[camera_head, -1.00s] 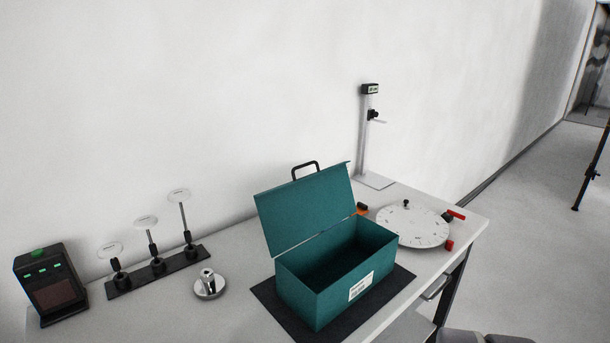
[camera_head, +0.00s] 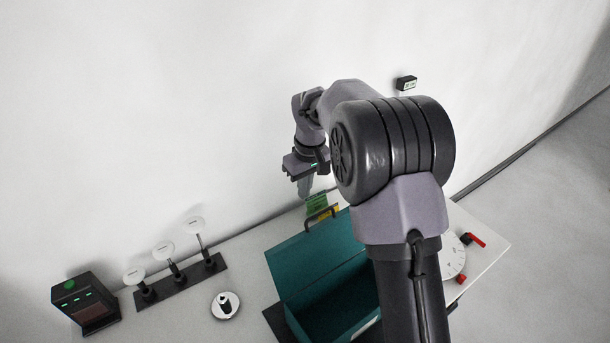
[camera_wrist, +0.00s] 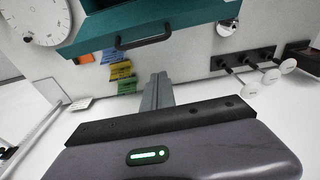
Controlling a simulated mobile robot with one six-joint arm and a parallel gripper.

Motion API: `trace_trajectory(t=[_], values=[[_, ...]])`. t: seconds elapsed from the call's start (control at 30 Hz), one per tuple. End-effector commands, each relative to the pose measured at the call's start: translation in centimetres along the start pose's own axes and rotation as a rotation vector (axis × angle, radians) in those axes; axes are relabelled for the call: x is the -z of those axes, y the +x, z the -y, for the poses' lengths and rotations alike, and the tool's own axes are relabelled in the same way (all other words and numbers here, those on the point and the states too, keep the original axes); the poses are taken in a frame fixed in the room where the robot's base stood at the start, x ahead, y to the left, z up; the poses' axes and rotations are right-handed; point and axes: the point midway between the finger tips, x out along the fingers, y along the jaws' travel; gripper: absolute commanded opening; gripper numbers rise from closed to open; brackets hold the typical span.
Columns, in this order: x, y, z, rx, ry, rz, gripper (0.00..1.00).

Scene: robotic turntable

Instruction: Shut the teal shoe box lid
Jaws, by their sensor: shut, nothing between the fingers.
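The teal shoe box (camera_head: 342,305) stands on a dark mat on the table, its lid (camera_head: 312,258) raised and tilted back toward the wall. The black handle on the lid's edge (camera_head: 320,217) also shows in the wrist view (camera_wrist: 143,37), where the lid edge (camera_wrist: 190,27) runs across the top. My gripper (camera_head: 306,190) is on the wall side of the lid, above and behind the handle. In the wrist view my gripper (camera_wrist: 157,80) is shut, empty and apart from the handle. My arm hides the box's right part in the head view.
Green and yellow tags (camera_wrist: 121,70) lie behind the lid. A white dial turntable (camera_wrist: 38,18) is right of the box in the head view.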

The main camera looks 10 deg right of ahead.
Motion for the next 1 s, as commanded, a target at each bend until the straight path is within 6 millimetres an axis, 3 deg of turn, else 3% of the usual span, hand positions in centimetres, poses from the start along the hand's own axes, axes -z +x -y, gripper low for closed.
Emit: trace_trajectory(t=[0.23,0.5,1.0], values=[[-0.1,5.4,0.1,0.002,0.001,0.002,0.0],[-3.4,4.1,0.0,0.0,0.003,-0.001,0.0],[-3.7,4.1,-0.1,-0.001,0.003,-0.009,0.0]])
